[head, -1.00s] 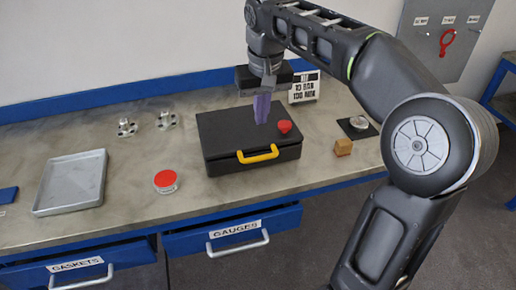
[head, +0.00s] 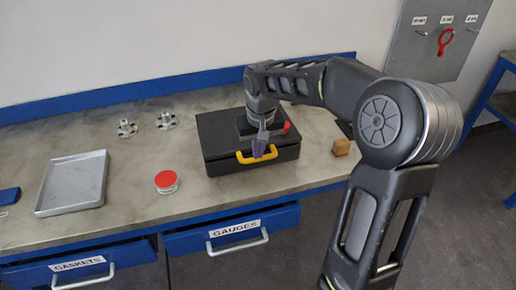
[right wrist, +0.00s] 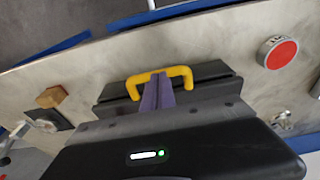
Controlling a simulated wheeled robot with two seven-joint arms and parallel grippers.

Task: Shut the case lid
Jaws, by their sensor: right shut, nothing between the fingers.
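The black case (head: 222,132) stands on the bench with its lid down and looking flat; I cannot tell whether a thin gap remains at the seam. Its yellow handle (head: 246,158) is on the front side and also shows in the right wrist view (right wrist: 184,72). My right gripper (head: 263,151) has purple fingers, shut and empty, at the case's front edge by the handle. In the right wrist view the fingers (right wrist: 157,92) overlap the handle; contact is unclear. My gripper hides part of the lid. My left gripper is not in view.
A red item (head: 287,127) shows at the lid's right side. A wooden block (head: 341,147) is to the right. Bench space before the jar is clear.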

